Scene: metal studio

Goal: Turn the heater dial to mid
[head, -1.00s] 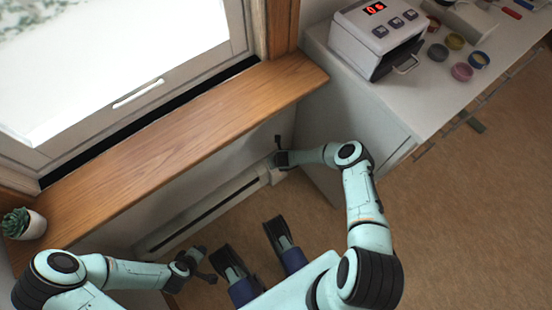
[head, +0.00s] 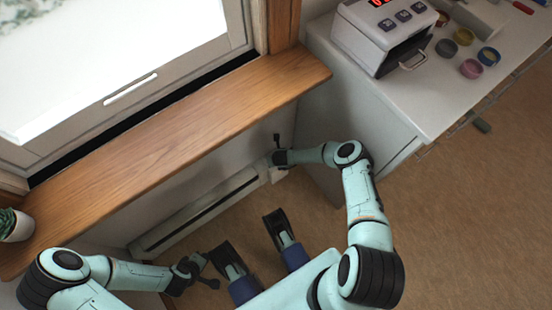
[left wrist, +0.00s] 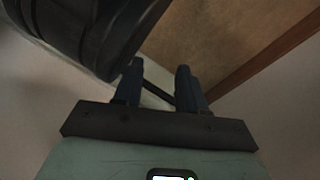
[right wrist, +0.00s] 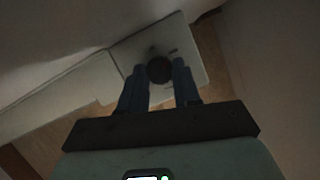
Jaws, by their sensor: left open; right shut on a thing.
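The heater (head: 198,213) is a long white baseboard unit with a dark slot, low on the wall under the window sill. Its dial (right wrist: 159,69) is a dark round knob on the pale end box of the heater, seen in the right wrist view. My right gripper (head: 273,158) is at the heater's right end. In the right wrist view its fingers (right wrist: 163,82) stand on both sides of the dial, shut on it. In the head view the dial is hidden by this gripper. My left gripper (head: 207,272) is open and empty, left of my base; its parted fingers (left wrist: 157,84) show in the left wrist view.
The wooden sill (head: 170,150) overhangs the heater. A white cabinet (head: 350,100) stands close on the right of my right arm, with an appliance (head: 385,35) and several small round containers on top. A potted plant (head: 15,226) sits at the sill's left end. Brown floor (head: 470,220) is open at right.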

